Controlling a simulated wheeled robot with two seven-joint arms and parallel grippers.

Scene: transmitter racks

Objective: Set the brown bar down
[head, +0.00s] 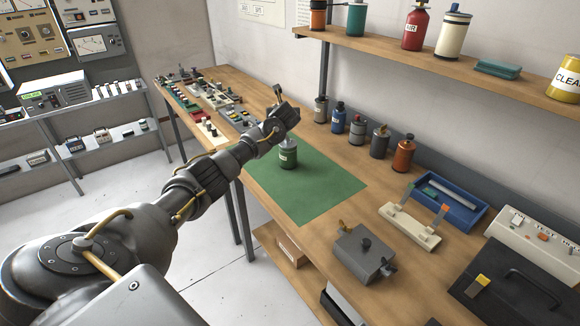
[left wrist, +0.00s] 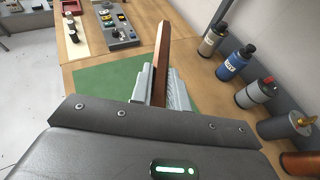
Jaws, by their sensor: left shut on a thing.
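The brown bar (left wrist: 162,58) stands out as a long narrow strip between the jaws in the left wrist view. My left gripper (left wrist: 160,88) is shut on it, with a grey finger on each side. I cannot make out the bar clearly in the head view. The bar's lower end is hidden by the gripper in the left wrist view. My right gripper is not in view.
Several bottles and cans, such as a blue bottle (head: 339,118), stand along the wall. A grey box (head: 362,255) and blue tray (head: 462,212) sit nearer, and a shelf (head: 435,58) overhangs.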

